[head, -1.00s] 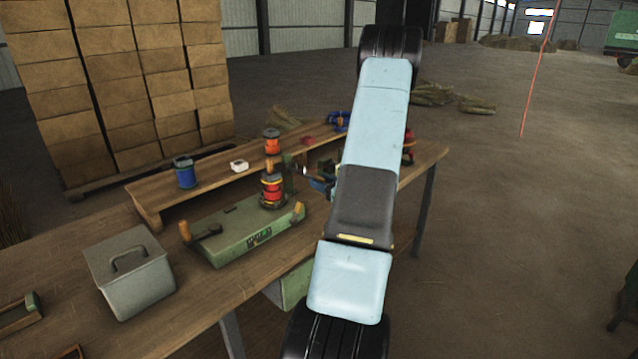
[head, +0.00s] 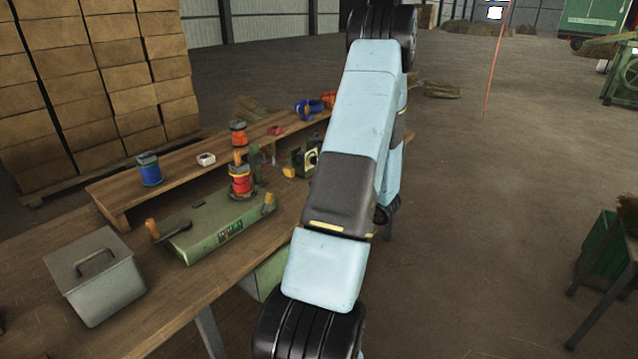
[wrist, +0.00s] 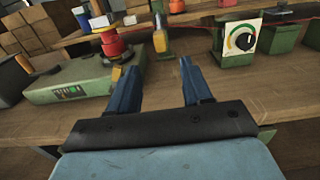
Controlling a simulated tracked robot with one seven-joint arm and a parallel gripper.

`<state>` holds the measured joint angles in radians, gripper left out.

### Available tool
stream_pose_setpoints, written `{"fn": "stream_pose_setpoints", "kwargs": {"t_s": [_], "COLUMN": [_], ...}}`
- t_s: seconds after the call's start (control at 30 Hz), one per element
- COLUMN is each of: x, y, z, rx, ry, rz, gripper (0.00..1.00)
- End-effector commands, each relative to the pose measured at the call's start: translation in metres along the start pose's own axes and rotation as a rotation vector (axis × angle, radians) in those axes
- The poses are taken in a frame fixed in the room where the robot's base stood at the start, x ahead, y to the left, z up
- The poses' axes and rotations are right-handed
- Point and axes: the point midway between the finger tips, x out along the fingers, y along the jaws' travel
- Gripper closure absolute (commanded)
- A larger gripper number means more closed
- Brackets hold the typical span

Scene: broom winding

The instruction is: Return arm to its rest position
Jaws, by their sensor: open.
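My arm (head: 345,170) stands across the middle of the head view, light blue with dark joints, folded in front of the right part of the workbench. My gripper (wrist: 157,85) shows in the wrist view with its two blue fingers apart and nothing between them. In the head view the gripper is hidden behind my arm. In the wrist view the fingers point over the bench top, toward a small upright tool with an orange handle (wrist: 160,40).
The wooden workbench (head: 180,310) carries a green winding device (head: 215,228), a grey lidded box (head: 95,275), a blue spool (head: 149,170) and a green box with a dial (wrist: 238,42). Stacked cartons (head: 110,70) stand behind. The floor right of the bench is largely clear.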

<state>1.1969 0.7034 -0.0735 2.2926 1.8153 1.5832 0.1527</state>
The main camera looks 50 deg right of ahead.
Motion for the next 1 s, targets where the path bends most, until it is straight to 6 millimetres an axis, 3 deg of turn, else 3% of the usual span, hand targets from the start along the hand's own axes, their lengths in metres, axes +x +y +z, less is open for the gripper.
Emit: {"fn": "stream_pose_setpoints", "kwargs": {"t_s": [0.43, 0.57, 0.67, 0.77, 1.0], "x": [0.001, 0.009, 0.025, 0.045, 0.073], "y": [0.000, 0.010, 0.033, 0.069, 0.165], "z": [0.000, 0.008, 0.025, 0.047, 0.095], "rx": [0.000, -0.018, -0.062, -0.130, -0.336], "ry": [0.000, 0.006, 0.021, 0.044, 0.106], "rz": [0.001, 0.039, 0.128, 0.258, 0.589], "gripper": [0.51, 0.51, 0.51, 0.51, 0.51]}}
